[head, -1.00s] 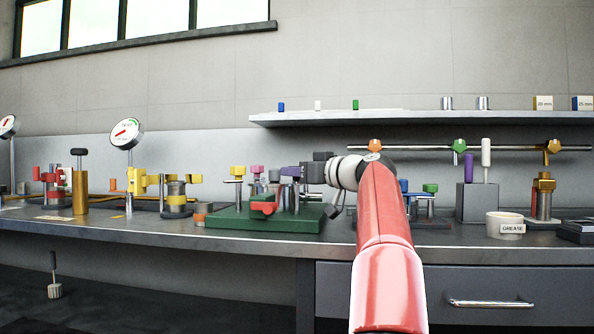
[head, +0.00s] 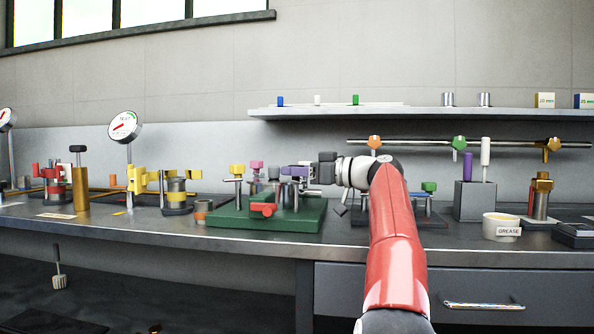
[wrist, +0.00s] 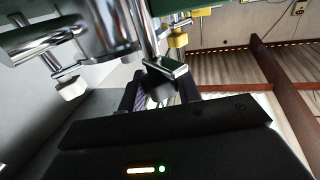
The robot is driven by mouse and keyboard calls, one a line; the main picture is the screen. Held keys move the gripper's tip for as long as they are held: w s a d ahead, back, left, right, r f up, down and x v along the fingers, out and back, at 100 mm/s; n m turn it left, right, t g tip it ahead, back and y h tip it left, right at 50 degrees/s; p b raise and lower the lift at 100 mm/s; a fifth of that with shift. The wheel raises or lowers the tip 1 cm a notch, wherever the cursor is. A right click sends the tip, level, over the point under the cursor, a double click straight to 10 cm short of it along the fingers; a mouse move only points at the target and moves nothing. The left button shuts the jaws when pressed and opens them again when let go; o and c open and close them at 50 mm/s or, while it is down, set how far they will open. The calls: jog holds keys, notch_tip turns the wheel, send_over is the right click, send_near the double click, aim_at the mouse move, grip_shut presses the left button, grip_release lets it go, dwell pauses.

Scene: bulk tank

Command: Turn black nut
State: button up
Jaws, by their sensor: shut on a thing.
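My gripper (head: 311,172) is at the right side of the green fixture (head: 225,216), beside the purple knob (head: 295,171) in the head view. In the wrist view my gripper (wrist: 160,92) has its two dark fingers around a dark knob, which looks like the black nut (wrist: 158,82). A chrome bar runs by the nut. The jaws are shut on it. In the head view the nut is hidden or too small to tell from the fingers.
A red handle (head: 263,210), a yellow knob (head: 237,169) and a pink knob (head: 257,165) sit on the fixture. A smaller stand with a green knob (head: 429,187) is right of my wrist. A grease tub (head: 500,228) stands further right. A shelf (head: 420,114) hangs above.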

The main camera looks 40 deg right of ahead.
jog(key=o, duration=1)
jog(key=shift+c, duration=0.2)
jog(key=v, duration=0.7)
jog(key=shift+s+d+b, duration=0.2)
jog(key=shift+s+b, duration=0.1)
